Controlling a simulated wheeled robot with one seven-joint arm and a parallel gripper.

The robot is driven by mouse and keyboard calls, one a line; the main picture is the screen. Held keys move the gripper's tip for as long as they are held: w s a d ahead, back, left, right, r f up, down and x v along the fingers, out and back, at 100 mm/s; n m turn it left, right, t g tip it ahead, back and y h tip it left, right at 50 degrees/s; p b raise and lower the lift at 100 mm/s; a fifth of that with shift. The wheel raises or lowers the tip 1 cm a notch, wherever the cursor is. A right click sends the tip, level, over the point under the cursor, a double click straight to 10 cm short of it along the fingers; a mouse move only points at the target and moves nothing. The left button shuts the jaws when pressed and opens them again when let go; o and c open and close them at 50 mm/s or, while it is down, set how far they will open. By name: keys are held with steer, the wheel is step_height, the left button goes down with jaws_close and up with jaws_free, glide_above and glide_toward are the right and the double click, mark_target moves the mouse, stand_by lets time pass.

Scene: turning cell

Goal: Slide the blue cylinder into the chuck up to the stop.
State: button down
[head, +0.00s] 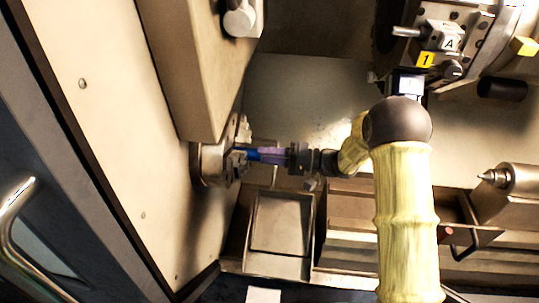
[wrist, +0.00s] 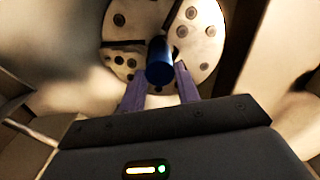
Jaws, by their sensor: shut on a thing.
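The blue cylinder (head: 252,154) lies level between the purple fingers of my gripper (head: 268,155), its far end pointing left at the chuck (head: 209,164). In the wrist view the blue cylinder (wrist: 159,64) is seen end-on in front of the round chuck face (wrist: 199,47), near its middle. My gripper (wrist: 160,78) is shut on the cylinder, with one finger on each side. The cylinder's far end is at the chuck's front; whether it has entered the bore is hidden. The stop cannot be seen.
The beige headstock housing (head: 185,70) stands just above the chuck. A tool turret (head: 470,40) with labelled holders is at the upper right, and a pointed tailstock centre (head: 495,178) at the right. A metal tray (head: 281,222) lies below my gripper.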

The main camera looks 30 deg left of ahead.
steer(key=shift+f, duration=0.1)
steer(key=c, duration=0.9)
jaws_free()
steer(key=shift+a, duration=0.1)
steer(key=shift+c, duration=0.2)
steer(key=shift+o, duration=0.5)
steer(key=p+v, duration=0.2)
steer(key=v, duration=0.4)
steer(key=shift+d, duration=0.3)
stand_by(0.3)
